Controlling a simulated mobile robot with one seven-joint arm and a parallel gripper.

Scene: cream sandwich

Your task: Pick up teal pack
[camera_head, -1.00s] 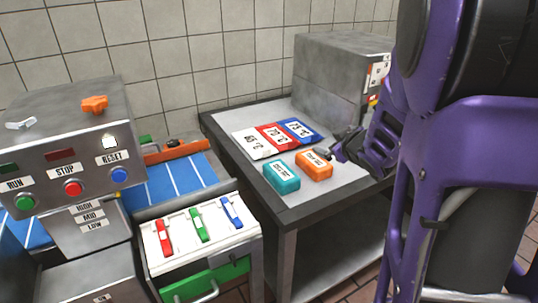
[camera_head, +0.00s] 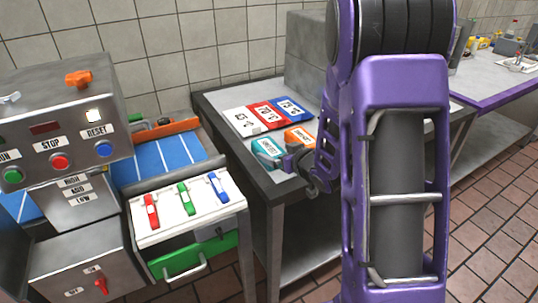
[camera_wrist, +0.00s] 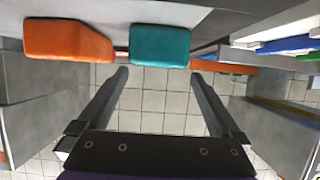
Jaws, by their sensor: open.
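The teal pack (camera_head: 267,151) lies on the table (camera_head: 232,153) near its front left edge, beside the orange pack (camera_head: 300,136). My gripper (camera_head: 298,174) is at the table's front edge, just right of and nearer than the teal pack. In the wrist view the teal pack (camera_wrist: 160,45) lies ahead of the open fingers (camera_wrist: 160,77), roughly centred between them. The orange pack (camera_wrist: 68,40) is to its left, outside the left finger. Nothing is between the fingers. In the head view my arm hides the table's right part.
White, red (camera_head: 269,115) and blue temperature cards lie behind the packs. A grey metal box (camera_head: 307,50) stands at the back of the table. A white panel with coloured levers (camera_head: 184,205) and a button machine (camera_head: 62,140) stand to the left.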

